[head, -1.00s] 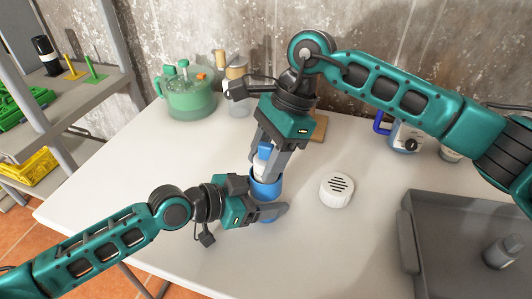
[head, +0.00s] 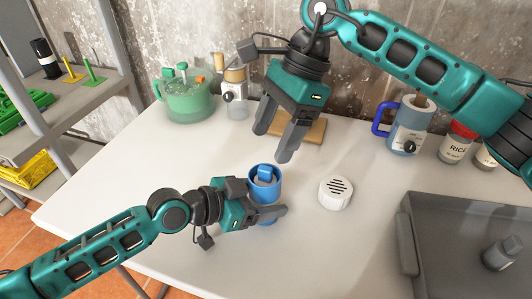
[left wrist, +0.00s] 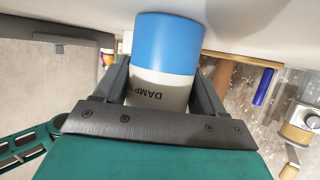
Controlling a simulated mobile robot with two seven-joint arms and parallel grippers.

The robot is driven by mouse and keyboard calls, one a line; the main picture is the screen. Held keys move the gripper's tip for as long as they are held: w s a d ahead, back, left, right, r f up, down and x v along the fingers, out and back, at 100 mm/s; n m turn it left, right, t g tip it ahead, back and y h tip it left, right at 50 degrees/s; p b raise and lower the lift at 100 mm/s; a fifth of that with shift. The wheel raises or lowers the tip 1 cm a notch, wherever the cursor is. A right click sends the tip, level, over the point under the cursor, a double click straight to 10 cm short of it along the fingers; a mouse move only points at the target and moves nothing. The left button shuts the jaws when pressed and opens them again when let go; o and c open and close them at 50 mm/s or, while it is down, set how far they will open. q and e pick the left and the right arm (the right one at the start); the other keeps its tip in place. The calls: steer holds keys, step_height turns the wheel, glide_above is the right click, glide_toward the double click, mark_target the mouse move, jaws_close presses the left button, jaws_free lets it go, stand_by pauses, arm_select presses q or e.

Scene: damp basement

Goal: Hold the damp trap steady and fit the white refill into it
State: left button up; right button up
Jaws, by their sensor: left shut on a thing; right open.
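The damp trap (head: 268,190) is a blue cup on the white table. It also shows in the left wrist view (left wrist: 168,45), with a pale band lettered "DAMP". My left gripper (head: 268,212) is shut on its side. A white slotted cap (head: 336,191) lies on the table right of the trap.
A grey tray (head: 404,232) with a small grey item stands at the right. A green container (head: 187,98), a wooden board (head: 312,133), a blue-handled jug (head: 408,128) and a RICE jar (head: 456,146) stand along the back. The table's front left is clear.

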steer(key=v, duration=0.7)
arm_select(q)
steer(key=o, duration=1.2)
steer(key=shift+o, duration=0.2)
